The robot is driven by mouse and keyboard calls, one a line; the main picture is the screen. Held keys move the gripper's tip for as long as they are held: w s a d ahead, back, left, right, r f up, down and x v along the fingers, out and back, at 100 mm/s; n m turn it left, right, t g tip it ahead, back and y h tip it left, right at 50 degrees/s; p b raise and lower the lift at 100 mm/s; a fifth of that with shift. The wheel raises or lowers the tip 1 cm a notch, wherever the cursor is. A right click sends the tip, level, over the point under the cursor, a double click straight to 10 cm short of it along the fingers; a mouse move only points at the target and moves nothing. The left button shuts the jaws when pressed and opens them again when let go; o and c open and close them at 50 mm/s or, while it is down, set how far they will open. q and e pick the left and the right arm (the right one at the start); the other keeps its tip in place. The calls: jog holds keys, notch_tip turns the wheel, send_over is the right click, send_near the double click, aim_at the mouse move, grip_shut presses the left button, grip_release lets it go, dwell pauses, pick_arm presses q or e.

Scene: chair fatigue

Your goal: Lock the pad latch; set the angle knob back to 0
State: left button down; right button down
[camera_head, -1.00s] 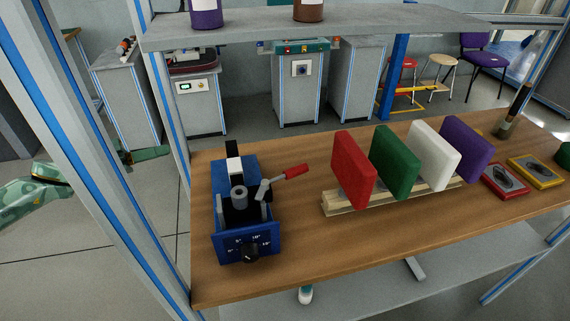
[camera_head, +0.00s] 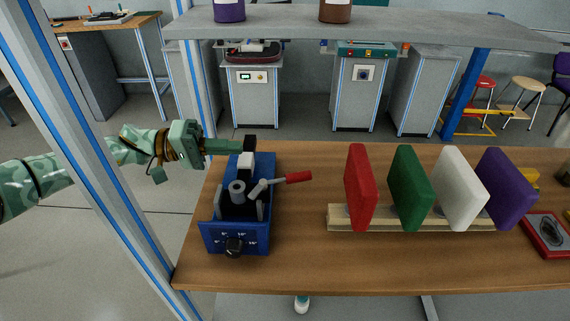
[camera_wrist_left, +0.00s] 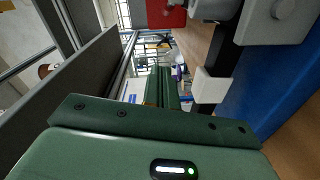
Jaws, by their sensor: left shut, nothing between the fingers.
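The blue fixture (camera_head: 262,232) stands at the left end of the wooden bench. On its front plate is a black angle knob (camera_head: 234,246) with degree marks around it; its exact setting is too small to read. A lever with a red handle (camera_head: 298,177) sticks out to the right from the fixture's top. A white block (camera_head: 246,160) with a black upright part (camera_head: 249,143) is at its back; the white block also shows in the wrist view (camera_wrist_left: 211,86). My left gripper (camera_head: 238,147) is shut and empty, just left of the black part; contact is unclear. My right gripper is out of view.
A wooden rack (camera_head: 385,225) with red, green, white and purple pads stands right of the fixture. A blue-and-grey frame post (camera_head: 105,170) passes in front of my left arm. A grey shelf (camera_head: 400,30) hangs above. The bench front is clear.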

pick_arm(q)
jog(key=s+d+f+b, duration=0.1)
jog(key=s+d, duration=0.2)
jog(key=d, duration=0.8)
jog(key=shift+s+f, duration=0.2)
jog(key=shift+f, duration=0.1)
